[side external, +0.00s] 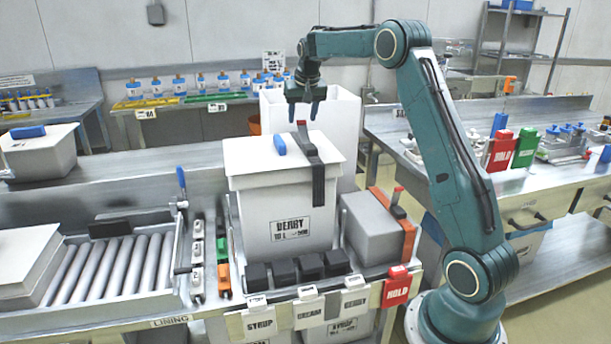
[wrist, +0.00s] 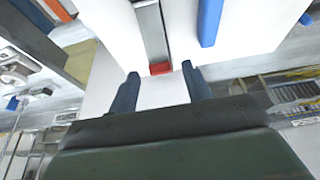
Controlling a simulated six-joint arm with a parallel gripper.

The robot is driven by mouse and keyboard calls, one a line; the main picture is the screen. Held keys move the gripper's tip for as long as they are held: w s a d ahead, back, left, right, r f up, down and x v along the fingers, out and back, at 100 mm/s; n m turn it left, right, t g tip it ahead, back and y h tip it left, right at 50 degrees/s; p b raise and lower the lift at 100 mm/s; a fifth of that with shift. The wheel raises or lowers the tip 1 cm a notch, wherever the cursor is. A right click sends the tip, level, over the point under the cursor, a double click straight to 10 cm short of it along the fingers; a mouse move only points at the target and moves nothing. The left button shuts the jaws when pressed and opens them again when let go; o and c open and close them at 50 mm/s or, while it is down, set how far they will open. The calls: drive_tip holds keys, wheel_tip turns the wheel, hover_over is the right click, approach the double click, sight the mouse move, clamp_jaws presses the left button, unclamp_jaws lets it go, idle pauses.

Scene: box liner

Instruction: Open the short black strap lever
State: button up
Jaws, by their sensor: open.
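My gripper (side external: 302,113) is open and empty, just above the red tip, fingers pointing down. In the wrist view, the red tip (wrist: 160,69) shows between my two fingertips (wrist: 160,76), and the grey-black strap (wrist: 151,32) runs away from it. Whether the fingers touch the lever I cannot tell.
A blue handle (side external: 280,144) sits on the lid beside the strap. An open white bin (side external: 340,112) is behind. A roller conveyor (side external: 110,268) lies left.

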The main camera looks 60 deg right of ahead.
sight(302, 121)
drive_tip(key=shift+x, duration=1.7)
clamp_jaws()
